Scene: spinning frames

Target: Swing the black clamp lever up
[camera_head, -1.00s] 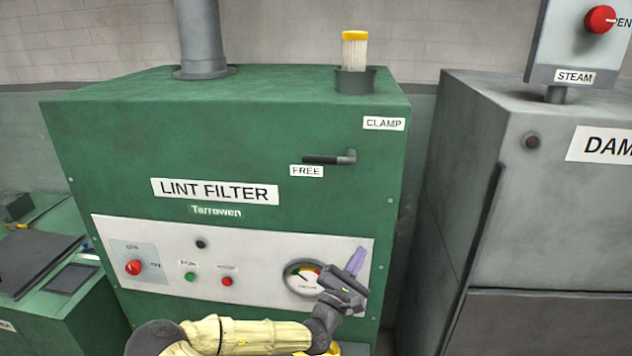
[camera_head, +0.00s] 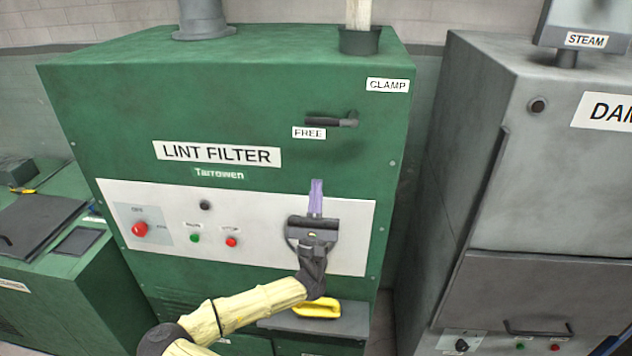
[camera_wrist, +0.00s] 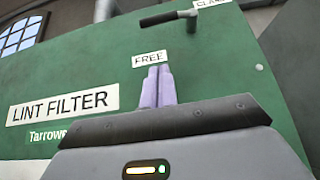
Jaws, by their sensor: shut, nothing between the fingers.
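The black clamp lever (camera_head: 324,121) is on the upper right of the green lint filter cabinet's front. It lies level, its handle pointing left from a grey pivot at its right end, just above the FREE label (camera_head: 309,133). The CLAMP label (camera_head: 388,86) is higher, to the right. In the wrist view the lever (camera_wrist: 158,18) shows at the top, beyond my fingertips. My gripper (camera_head: 316,184) points up in front of the panel, below the lever and apart from it. Its purple fingers (camera_wrist: 157,72) are shut together and hold nothing.
The green cabinet (camera_head: 120,110) carries a white control panel (camera_head: 270,255) with red and green buttons. A yellow handle (camera_head: 317,308) sits low, near my forearm. A grey machine (camera_head: 560,200) stands to the right. The cabinet front around the lever is clear.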

